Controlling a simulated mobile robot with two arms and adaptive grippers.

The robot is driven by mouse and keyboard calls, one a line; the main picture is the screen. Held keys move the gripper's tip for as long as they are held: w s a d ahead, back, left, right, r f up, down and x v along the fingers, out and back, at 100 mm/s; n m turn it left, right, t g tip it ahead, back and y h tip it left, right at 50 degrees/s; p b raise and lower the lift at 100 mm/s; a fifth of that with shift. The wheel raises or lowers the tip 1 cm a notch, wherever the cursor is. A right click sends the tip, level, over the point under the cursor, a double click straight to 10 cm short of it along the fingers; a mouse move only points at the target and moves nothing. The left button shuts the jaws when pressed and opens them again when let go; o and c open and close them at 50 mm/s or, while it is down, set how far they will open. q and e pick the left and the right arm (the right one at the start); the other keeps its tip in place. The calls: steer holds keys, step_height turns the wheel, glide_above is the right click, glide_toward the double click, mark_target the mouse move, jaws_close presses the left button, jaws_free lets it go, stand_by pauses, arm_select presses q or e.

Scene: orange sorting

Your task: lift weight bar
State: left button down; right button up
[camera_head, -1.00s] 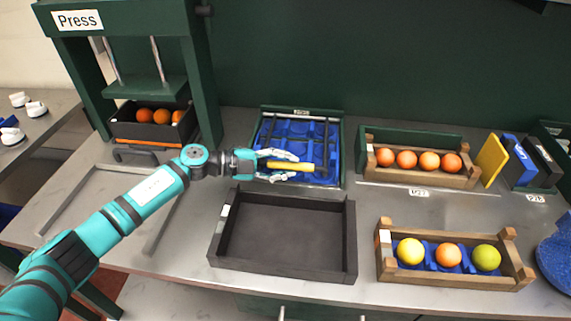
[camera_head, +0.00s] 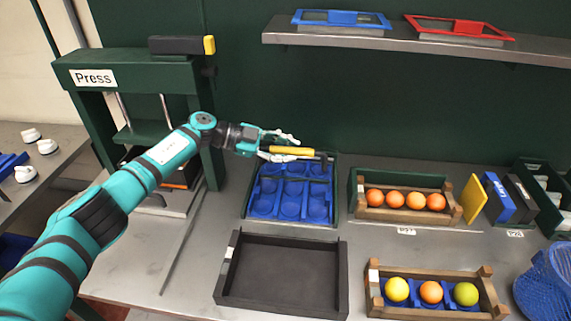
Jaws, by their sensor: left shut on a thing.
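My left gripper (camera_head: 294,147) is shut on a yellow bar (camera_head: 302,151) with a dark piece at its right end. I take this to be the weight bar. It lies roughly level across the fingers, at the back edge of the blue tray with round pockets (camera_head: 290,205) in this view. I cannot tell how high above the tray it is. The pockets in view look empty. My right gripper is not in view.
A green press (camera_head: 85,77) stands at left, with a black, yellow-ended block (camera_head: 180,46) on top. A shelf (camera_head: 400,43) hangs at back. An empty black tray (camera_head: 228,297) is in front. Wooden crates of fruit (camera_head: 375,214), (camera_head: 376,308) stand at right.

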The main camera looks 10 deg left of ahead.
arm_select(q)
steer(key=shift+w+r, duration=0.4)
steer(key=shift+r, duration=0.05)
steer(key=c, duration=1.2)
jaws_free()
steer(key=shift+o, duration=0.2)
steer(key=v, duration=1.2)
steer(key=shift+f, duration=0.15)
